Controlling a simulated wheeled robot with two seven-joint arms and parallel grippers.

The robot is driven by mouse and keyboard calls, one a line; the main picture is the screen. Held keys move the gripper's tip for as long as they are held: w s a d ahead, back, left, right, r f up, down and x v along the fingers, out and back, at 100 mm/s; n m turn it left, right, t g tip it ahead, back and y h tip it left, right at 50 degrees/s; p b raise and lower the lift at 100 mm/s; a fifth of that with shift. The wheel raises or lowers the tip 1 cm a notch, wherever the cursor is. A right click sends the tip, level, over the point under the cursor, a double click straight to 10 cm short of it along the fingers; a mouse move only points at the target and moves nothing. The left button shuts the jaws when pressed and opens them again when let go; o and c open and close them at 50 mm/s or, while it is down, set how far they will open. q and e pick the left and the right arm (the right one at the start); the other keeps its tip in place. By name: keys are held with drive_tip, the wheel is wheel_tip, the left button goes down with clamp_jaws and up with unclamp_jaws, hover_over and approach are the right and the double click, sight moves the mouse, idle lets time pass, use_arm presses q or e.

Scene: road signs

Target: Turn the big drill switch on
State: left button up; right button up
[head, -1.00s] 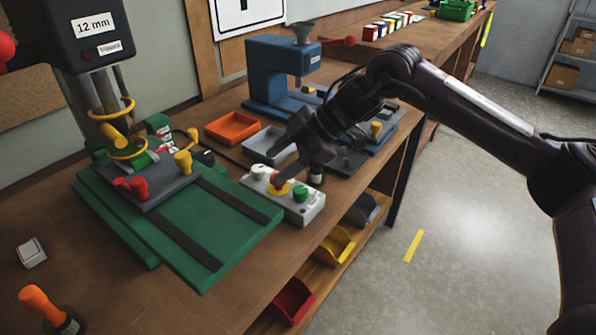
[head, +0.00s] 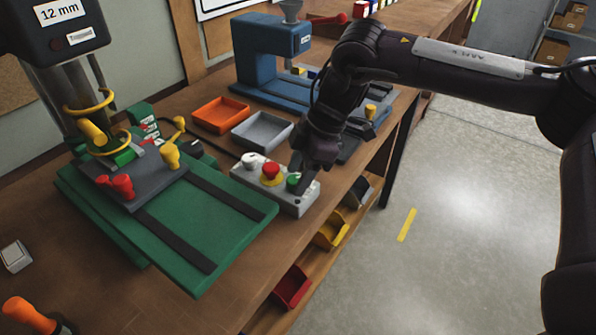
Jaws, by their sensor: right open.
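The big drill (head: 50,32), marked 12 mm, stands at the left over its green base (head: 228,208). A light grey switch box (head: 270,189) lies at the base's right edge. It carries a white knob (head: 249,160), a red button (head: 271,171) on a yellow ring, and a green button (head: 294,181). My right gripper (head: 304,176) points down at the box's right end, close beside the green button. It is open with nothing held. I cannot tell whether a finger touches the button. My left gripper is not in view.
A smaller blue drill (head: 262,52) stands farther back. An orange tray (head: 221,114) and a grey tray (head: 262,131) lie behind the box. Yellow (head: 331,230) and red (head: 292,287) bins sit on the shelf below. An orange-handled tool (head: 25,314) is at the front left.

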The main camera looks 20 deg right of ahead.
drive_tip(key=shift+a+f, duration=0.1)
drive_tip(key=shift+f, duration=0.2)
drive_tip(key=c, duration=1)
drive_tip(key=shift+o, duration=0.2)
drive_tip(key=shift+r+n+p, duration=0.2)
drive_tip(key=shift+n+p, duration=0.3)
drive_tip(key=shift+p, duration=0.3)
drive_tip(key=n+g+p, duration=0.1)
drive_tip(key=n+p, duration=0.2)
drive_tip(key=n+g+p, duration=0.1)
drive_tip(key=n+p, duration=0.2)
drive_tip(key=p, duration=0.1)
drive_tip(key=n+g+h+p, duration=0.1)
drive_tip(key=n+p, duration=0.2)
drive_tip(key=shift+w+a+r+g, duration=0.1)
drive_tip(key=shift+w+r+g, duration=0.05)
drive_tip(key=shift+w+g, duration=0.2)
drive_tip(key=shift+f+n+g+h+p, duration=0.25)
drive_tip(key=shift+n+h+p, duration=0.15)
drive_tip(key=shift+n+p, duration=0.75)
